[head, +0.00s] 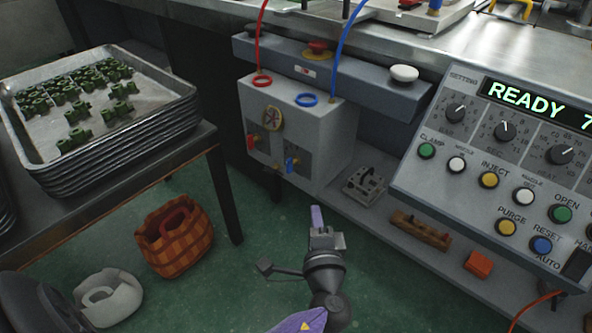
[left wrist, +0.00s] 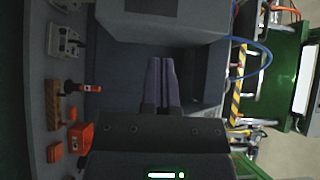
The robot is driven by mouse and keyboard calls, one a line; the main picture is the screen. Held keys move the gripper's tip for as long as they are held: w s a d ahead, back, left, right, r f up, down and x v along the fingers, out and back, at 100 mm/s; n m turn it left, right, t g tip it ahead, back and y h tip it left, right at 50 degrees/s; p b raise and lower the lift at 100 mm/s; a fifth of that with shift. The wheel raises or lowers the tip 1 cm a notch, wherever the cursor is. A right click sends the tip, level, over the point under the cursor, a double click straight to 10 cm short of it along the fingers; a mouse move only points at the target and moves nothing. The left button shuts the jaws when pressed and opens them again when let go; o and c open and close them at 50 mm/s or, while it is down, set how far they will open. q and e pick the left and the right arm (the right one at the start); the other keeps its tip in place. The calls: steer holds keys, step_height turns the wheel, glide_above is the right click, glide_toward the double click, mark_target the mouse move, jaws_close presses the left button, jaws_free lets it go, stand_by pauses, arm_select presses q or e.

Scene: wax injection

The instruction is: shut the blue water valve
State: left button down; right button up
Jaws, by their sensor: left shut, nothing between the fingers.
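The blue water valve (head: 291,163) is a small blue handle low on the front of a grey box (head: 322,143). A blue ring and hose sit on the box's top above it. The handle looks roughly upright, but it is too small to tell its exact setting. My left gripper (head: 317,214) is shut and empty, below and a little right of the valve, apart from it. In the left wrist view its purple fingers (left wrist: 161,66) lie together, pointing towards a grey box (left wrist: 165,28); the valve cannot be made out there. My right gripper is not in view.
A red valve (head: 251,142) and a round brass knob (head: 272,117) are on the same box. A control panel (head: 468,117) overhangs at right. A table with stacked trays (head: 150,137) stands left.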

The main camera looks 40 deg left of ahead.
mark_target(291, 164)
arm_select(q)
steer(key=b+x, duration=0.1)
steer(key=x, duration=0.2)
steer(key=b+x, duration=0.1)
steer(key=x, duration=0.2)
steer(key=b+x, duration=0.1)
steer(key=x, duration=0.3)
steer(key=shift+f+b, duration=0.3)
steer(key=shift+b, duration=0.05)
steer(key=a, duration=0.2)
steer(key=shift+w+a+r, duration=0.1)
steer(key=shift+a+r, duration=0.05)
steer(key=shift+a, duration=0.15)
steer(key=shift+a+r, duration=0.1)
steer(key=shift+a, duration=0.55)
steer(key=shift+r, duration=0.2)
steer(key=shift+p, duration=0.35)
steer(key=shift+n+h+p, duration=0.35)
steer(key=shift+n+h, duration=0.05)
